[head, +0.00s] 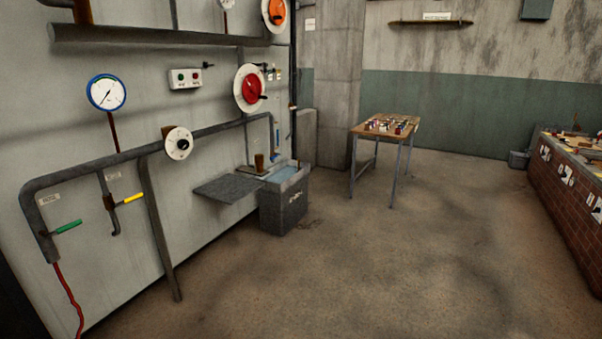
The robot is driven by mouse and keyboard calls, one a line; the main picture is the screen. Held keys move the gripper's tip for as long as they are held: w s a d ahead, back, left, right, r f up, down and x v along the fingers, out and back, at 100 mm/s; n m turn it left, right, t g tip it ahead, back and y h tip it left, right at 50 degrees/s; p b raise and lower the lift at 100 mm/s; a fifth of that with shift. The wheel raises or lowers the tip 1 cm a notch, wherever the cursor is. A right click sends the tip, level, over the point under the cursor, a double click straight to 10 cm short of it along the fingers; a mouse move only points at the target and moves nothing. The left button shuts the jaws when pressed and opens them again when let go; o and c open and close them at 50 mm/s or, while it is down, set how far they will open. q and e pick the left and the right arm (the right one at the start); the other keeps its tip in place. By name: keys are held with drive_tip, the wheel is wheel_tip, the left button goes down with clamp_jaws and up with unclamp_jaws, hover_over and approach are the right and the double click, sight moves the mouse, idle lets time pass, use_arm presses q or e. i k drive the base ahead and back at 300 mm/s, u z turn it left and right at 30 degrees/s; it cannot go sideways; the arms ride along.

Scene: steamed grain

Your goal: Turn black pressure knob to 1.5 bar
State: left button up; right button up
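A round white dial (173,134) with a small dark knob (182,144) at its centre sits on the grey wall pipe at the left. Its markings are too small to read, so I cannot tell its setting. A pressure gauge (106,92) with a white face and blue rim is on the wall, up and left of the dial. Its thin needle is visible, but its numbers are not legible. Neither of my grippers is in view.
Green (68,227) and yellow (133,198) handles are on the pipes. Red (251,88) and orange (276,11) dials are higher up. A dark bin (284,208) and shelf (229,188) stand out from the wall. A table (363,131) is behind. The middle floor is clear.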

sight(182, 144)
drive_tip(key=z, duration=0.6)
drive_tip(key=i, duration=2.25)
drive_tip(key=u, duration=0.2)
drive_tip(key=i, duration=1.4)
drive_tip(key=u, duration=1.4)
drive_tip(key=i, duration=0.8)
drive_tip(key=u, duration=0.5)
